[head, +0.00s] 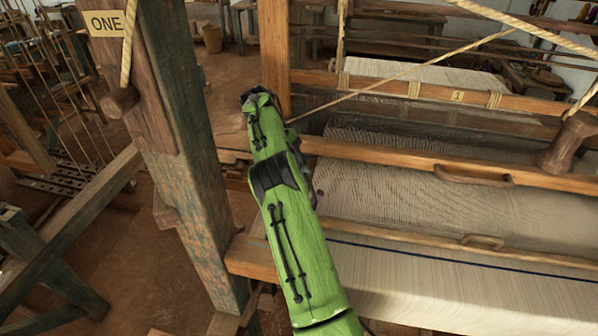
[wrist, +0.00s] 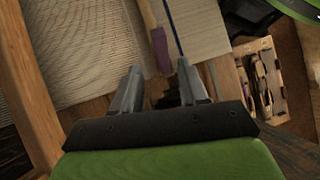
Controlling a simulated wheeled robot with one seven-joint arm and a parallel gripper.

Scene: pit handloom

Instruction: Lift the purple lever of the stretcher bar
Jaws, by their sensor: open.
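In the wrist view, the purple lever (wrist: 159,46) lies at the end of a thin pale wooden bar (wrist: 147,14), the stretcher bar, over the pale cloth. My gripper (wrist: 158,68) is open, with its two grey fingers apart. The lever appears between and just beyond the fingertips, a little left of the right finger; I cannot tell how far below them it is. Nothing is held. In the head view my green arm covers the gripper, and only a tiny purple spot (head: 319,192) shows at the arm's right edge.
Cloth (head: 450,285) with a dark blue line stretches across the loom. A thick worn post (head: 190,160) stands left of my arm, and a wooden handle (head: 472,177) sits on a beam to the right. In the wrist view, a wooden crate (wrist: 276,103) stands at the right.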

